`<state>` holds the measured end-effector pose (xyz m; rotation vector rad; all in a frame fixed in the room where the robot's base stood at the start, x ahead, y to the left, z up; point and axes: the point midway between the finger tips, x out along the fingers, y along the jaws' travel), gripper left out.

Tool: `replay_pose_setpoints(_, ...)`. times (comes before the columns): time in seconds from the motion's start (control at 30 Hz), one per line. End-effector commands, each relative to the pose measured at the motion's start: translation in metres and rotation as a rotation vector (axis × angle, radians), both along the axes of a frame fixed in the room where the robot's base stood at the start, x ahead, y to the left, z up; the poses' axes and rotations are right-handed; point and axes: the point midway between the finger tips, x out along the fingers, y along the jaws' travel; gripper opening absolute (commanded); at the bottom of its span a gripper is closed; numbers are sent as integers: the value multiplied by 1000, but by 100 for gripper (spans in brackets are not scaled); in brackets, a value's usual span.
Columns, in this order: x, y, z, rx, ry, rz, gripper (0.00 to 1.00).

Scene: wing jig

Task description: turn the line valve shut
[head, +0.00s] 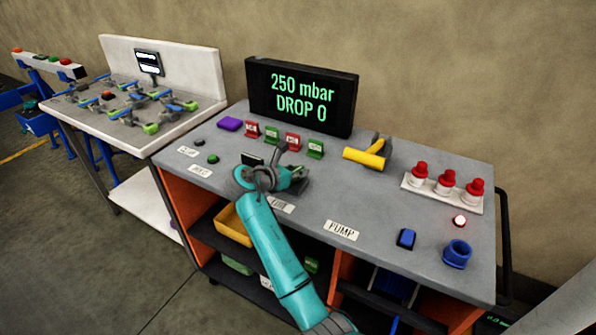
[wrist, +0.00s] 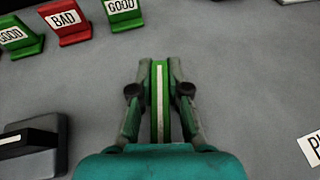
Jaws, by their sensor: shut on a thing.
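My gripper (head: 294,170) is over the middle of the grey bench top (head: 390,190). In the wrist view my gripper (wrist: 160,68) is shut on a narrow green handle (wrist: 160,105) with a white stripe, which looks like the line valve's. The handle points straight away from the wrist camera, between both fingers. Its base is hidden under the gripper, and the arm covers part of the label in front of it. The display (head: 303,97) reads "250 mbar DROP 0".
A black knob (wrist: 28,148) with a white line stands left of my gripper. Red and green tags (head: 292,140) stand behind it. A yellow tool (head: 365,157), red-capped fittings (head: 445,183), a lit red lamp (head: 459,221) and a blue cup (head: 457,253) are to the right.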

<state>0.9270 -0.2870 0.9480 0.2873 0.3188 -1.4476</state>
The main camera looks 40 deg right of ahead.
Motion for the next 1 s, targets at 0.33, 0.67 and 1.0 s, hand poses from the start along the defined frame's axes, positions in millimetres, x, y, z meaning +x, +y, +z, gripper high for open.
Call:
replay_pose_setpoints(0.33,-5,0,1,0,1,-291,0)
replay_pose_setpoints(0.67,-10,2,0,0,1,-480,0)
replay_pose_setpoints(1.0,-12,3,-1,2,1,-546,0)
